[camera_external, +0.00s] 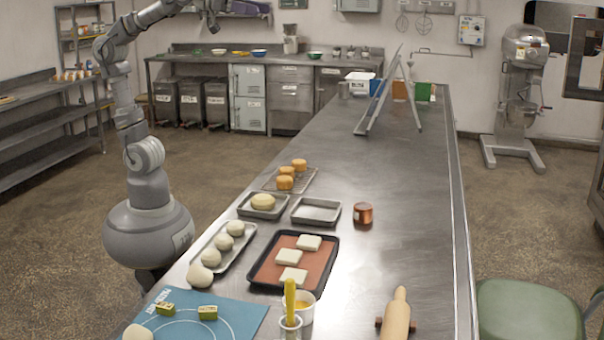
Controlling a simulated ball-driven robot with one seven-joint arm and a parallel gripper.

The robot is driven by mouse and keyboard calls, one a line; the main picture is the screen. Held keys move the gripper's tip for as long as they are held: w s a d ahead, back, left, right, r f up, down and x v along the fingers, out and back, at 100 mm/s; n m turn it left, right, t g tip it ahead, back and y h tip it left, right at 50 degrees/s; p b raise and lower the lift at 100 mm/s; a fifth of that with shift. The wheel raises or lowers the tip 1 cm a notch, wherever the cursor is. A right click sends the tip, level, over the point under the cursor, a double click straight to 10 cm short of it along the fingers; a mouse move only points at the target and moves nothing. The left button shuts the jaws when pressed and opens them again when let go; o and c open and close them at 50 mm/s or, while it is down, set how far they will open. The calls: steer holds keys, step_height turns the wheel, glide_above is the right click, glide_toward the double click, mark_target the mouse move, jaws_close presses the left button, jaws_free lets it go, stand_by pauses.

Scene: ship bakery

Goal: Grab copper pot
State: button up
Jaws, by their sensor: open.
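The copper pot (363,213) is small, round and shiny. It stands on the long steel table (400,150), right of an empty grey tray. My arm rises from my round grey base at the table's left side. My gripper (214,22) is at the top of the picture, high up and far from the pot, near the back wall in the view. It is open and holds nothing that I can see.
Beside the pot are an empty tray (316,205), a dark tray of dough squares (258,277) and a rack of buns (308,186). A rolling pin (397,312) lies at the front. A metal stand (372,100) is farther back. The table right of the pot is clear.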

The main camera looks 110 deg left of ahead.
steer(key=shift+o, duration=0.5)
